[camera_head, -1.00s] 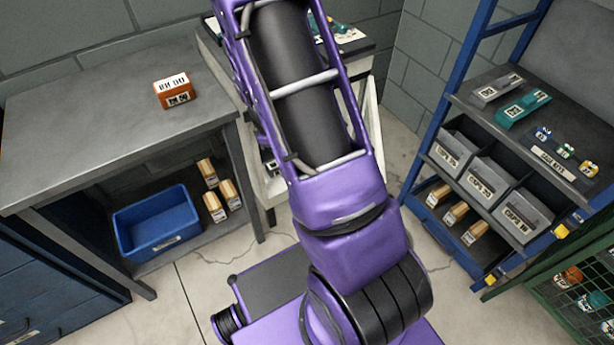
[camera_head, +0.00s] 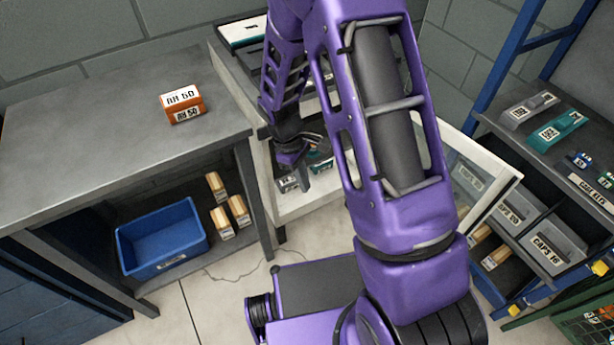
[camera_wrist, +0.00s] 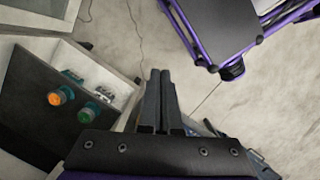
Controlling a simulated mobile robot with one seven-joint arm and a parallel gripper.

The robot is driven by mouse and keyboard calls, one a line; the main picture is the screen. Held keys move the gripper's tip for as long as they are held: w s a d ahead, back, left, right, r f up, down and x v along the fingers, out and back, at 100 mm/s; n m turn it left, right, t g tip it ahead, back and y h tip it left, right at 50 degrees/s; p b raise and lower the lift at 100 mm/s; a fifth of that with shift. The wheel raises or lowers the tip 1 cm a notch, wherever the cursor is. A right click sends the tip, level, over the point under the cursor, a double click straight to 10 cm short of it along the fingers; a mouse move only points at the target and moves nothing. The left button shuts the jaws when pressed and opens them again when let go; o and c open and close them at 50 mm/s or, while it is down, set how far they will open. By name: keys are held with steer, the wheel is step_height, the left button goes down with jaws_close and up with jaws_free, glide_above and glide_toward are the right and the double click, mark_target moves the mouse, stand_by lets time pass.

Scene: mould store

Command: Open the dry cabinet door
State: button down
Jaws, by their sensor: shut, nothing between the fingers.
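The dry cabinet (camera_head: 311,204) is a white-framed box at the back centre, partly hidden by my arm. Its glazed, white-framed door (camera_head: 511,179) stands open, swung out to the right of my arm. Its hinge side is hidden. A corner of the door also shows at the top left of the wrist view (camera_wrist: 45,22). My gripper (camera_wrist: 160,72) is shut and empty, with both fingers together and apart from the door. In the head view it hangs in front of the cabinet opening, where small grey and teal items (camera_head: 320,163) show.
A grey workbench (camera_head: 90,120) with an orange box (camera_head: 182,104) stands at left, with a blue bin (camera_head: 162,240) below. A blue rack (camera_head: 500,75) of bins stands at right, close behind the open door. Floor (camera_head: 225,285) between bench and my base is clear.

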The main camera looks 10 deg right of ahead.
steer(key=s+d+f, duration=0.3)
steer(key=d+f, duration=0.1)
steer(key=f, duration=0.1)
steer(key=shift+s+f+b, duration=0.2)
steer(key=shift+s+b, duration=0.05)
steer(key=shift+b, duration=0.05)
steer(key=shift+d, duration=0.15)
